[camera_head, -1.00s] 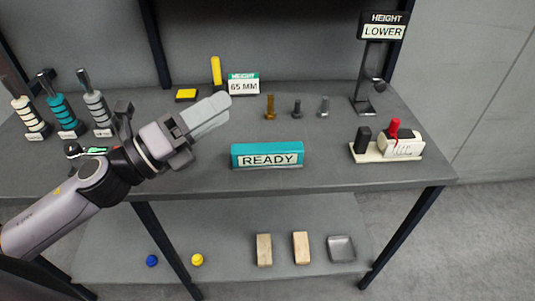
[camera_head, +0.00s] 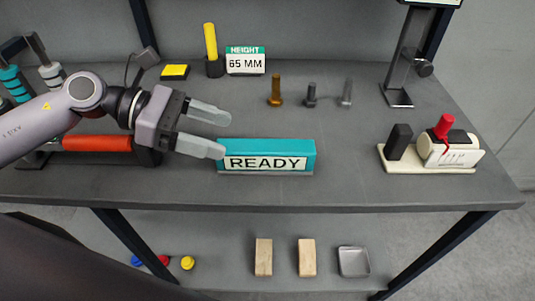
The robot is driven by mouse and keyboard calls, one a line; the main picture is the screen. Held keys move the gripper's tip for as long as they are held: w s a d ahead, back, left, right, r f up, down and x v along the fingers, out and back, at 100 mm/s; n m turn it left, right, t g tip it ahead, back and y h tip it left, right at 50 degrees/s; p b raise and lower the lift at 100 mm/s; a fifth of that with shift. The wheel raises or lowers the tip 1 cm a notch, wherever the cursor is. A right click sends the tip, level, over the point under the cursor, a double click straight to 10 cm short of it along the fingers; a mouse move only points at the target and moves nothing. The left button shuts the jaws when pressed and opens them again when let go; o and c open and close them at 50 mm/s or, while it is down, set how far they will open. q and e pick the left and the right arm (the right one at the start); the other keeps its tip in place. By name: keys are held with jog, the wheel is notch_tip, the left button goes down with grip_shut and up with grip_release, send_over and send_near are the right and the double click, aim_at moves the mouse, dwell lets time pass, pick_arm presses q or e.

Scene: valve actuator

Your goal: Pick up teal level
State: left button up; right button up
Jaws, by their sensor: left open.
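A long teal block (camera_head: 309,153) with a white READY label lies on the grey bench top, near its front edge in the middle. It is the teal thing that best fits the level. My left gripper (camera_head: 226,135) is open, with its two pale fingers spread and pointing right, and nothing between them. The fingertips are at the block's left end. The lower fingertip overlaps that end in the picture; I cannot tell whether it touches. My right gripper is not in view.
Behind stand a 65 MM height sign (camera_head: 245,62), a yellow-handled tool (camera_head: 210,42) and several bolts (camera_head: 276,91). A cream device with a red knob (camera_head: 444,127) stands right. An orange bar (camera_head: 97,143) lies under my left arm. The bench (camera_head: 345,180) is clear around the block's right end.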

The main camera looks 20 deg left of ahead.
aim_at(247, 145)
pick_arm(q)
jog(key=shift+f+p+x, duration=0.15)
jog(key=shift+p+x, duration=0.35)
jog(key=shift+x, duration=1.05)
jog(key=shift+f+p+x, duration=0.1)
jog(key=shift+p+x, duration=0.35)
jog(key=shift+x, duration=1.15)
jog(key=shift+s+a, duration=0.1)
jog(key=shift+s, duration=0.1)
jog(key=c, duration=1)
jog(key=shift+r, duration=0.1)
grip_shut()
